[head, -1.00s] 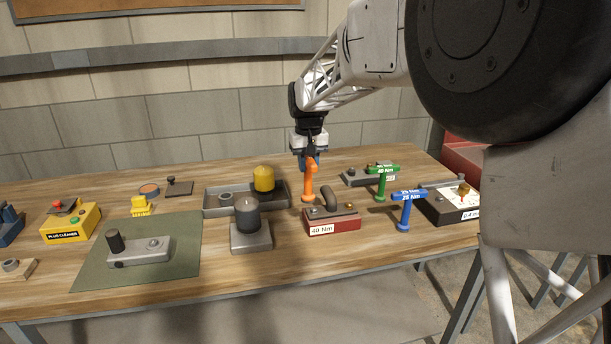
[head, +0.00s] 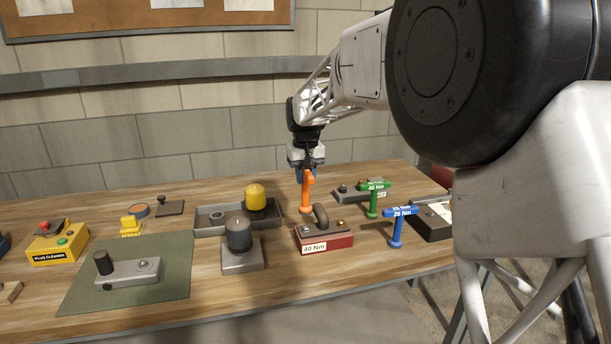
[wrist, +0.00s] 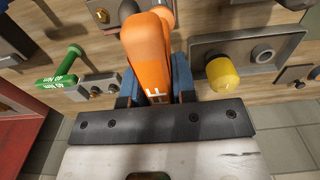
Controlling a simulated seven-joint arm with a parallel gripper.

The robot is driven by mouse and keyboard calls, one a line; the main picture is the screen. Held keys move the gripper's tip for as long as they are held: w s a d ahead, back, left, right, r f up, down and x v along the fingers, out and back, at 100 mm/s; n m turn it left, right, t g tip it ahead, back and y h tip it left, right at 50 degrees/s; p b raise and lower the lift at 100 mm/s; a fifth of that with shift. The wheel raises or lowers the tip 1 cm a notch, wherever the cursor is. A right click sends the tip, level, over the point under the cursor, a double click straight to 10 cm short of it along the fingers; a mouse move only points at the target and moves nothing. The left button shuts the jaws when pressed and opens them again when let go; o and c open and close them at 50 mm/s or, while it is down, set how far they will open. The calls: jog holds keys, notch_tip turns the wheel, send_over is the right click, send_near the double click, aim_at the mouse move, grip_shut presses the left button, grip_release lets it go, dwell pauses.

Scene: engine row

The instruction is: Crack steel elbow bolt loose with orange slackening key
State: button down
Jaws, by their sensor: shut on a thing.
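The orange slackening key (head: 306,190) stands upright behind the left end of a red block (head: 325,240) labelled 40 Nm. My gripper (head: 306,172) is above and shut on the key's upper part. In the wrist view the orange key (wrist: 148,55) lies between the blue fingers (wrist: 155,88). A dark curved elbow (head: 322,215) rises from the red block, with a brass-coloured bolt (head: 341,224) at its right. The steel bolt is too small to tell for sure. Whether the key's foot touches the table or the block is unclear.
A green key (head: 374,200) and a blue key (head: 398,228) stand to the right. A grey tray (head: 208,228) with a yellow-capped cylinder (head: 256,198) is at the left. A dark cylinder on a grey block (head: 241,260) stands in front of the tray.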

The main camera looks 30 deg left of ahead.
aim_at(306, 207)
jog(key=shift+f, duration=3.35)
jog(key=shift+n, duration=0.3)
jog(key=shift+n, duration=1.2)
